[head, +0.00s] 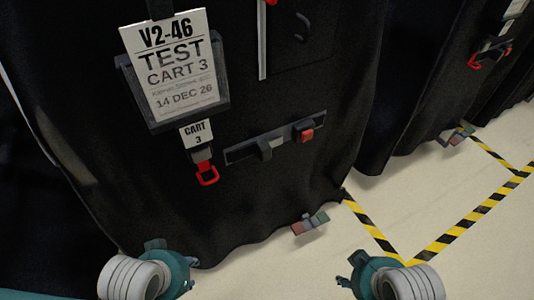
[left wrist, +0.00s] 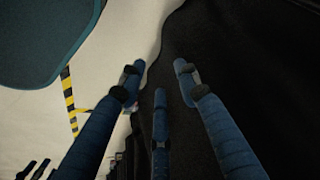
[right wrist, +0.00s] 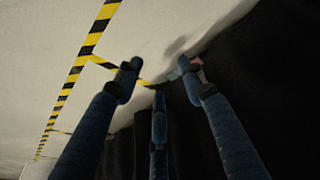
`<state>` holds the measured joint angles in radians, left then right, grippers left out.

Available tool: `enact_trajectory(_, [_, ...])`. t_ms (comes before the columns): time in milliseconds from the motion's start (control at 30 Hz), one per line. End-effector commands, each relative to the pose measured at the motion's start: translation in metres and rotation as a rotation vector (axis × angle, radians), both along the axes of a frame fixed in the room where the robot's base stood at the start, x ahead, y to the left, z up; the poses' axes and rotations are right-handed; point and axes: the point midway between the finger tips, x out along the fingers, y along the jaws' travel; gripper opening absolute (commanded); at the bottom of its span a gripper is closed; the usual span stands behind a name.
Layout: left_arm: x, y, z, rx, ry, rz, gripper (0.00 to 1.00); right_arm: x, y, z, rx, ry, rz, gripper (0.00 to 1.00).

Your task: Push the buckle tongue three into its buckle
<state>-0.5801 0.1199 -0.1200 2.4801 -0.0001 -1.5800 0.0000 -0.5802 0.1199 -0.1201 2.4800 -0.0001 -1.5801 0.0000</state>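A small tag reading CART 3 (head: 197,133) hangs on the front of the black cover. I cannot tell for certain which part is the tongue and which the buckle. My left gripper (head: 176,258) is low at the left, below these parts. My right gripper (head: 351,272) is low at the right, over the floor. Both show spread, empty fingers in the wrist views.
A large V2-46 TEST CART 3 card (head: 170,65) hangs above in a dark holder. A coloured clip (head: 310,224) sits at the cover's lower edge. Another covered cart (head: 425,90) stands at the right. Yellow-black tape (head: 472,222) marks the pale, mostly clear floor.

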Motion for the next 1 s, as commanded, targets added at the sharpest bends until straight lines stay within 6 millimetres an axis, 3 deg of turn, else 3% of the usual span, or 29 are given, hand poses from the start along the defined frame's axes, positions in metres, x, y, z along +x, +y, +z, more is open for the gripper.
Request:
enact_trajectory(233, [0.0, 0.0, 0.0, 0.0, 0.0, 0.0, 0.31, 0.0, 0.0, 0.0, 0.0, 0.0, 0.0, 0.4])
enact_trajectory(333, [0.003, -0.003, 0.001, -0.012, -0.011, 0.004, 0.11, 0.002, 0.0, -0.001, 0.0, -0.001, -0.001, 0.4])
enact_trajectory(400, [0.011, -0.013, 0.003, -0.049, -0.046, 0.015, 0.0, 0.004, 0.0, -0.006, 0.0, 0.004, 0.0, 0.4])
enact_trajectory(533, [0.04, -0.053, 0.015, -0.214, -0.174, 0.077, 0.0, 0.009, 0.002, -0.027, -0.001, 0.021, 0.001, 0.4])
enact_trajectory(700, [0.078, -0.119, 0.056, -0.579, -0.367, 0.25, 0.0, 0.014, 0.003, -0.07, -0.003, 0.047, 0.005, 0.4])
enact_trajectory(800, [0.092, -0.143, 0.089, -0.814, -0.455, 0.383, 0.0, 0.012, 0.004, -0.096, -0.003, 0.063, 0.008, 0.4])
enact_trajectory(900, [0.1, -0.153, 0.123, -1.046, -0.527, 0.532, 0.0, 0.007, 0.004, -0.12, -0.004, 0.076, 0.011, 0.4])
enact_trajectory(1000, [0.103, -0.149, 0.152, -1.246, -0.585, 0.674, 0.0, 0.0, 0.003, -0.141, -0.005, 0.088, 0.013, 0.4])
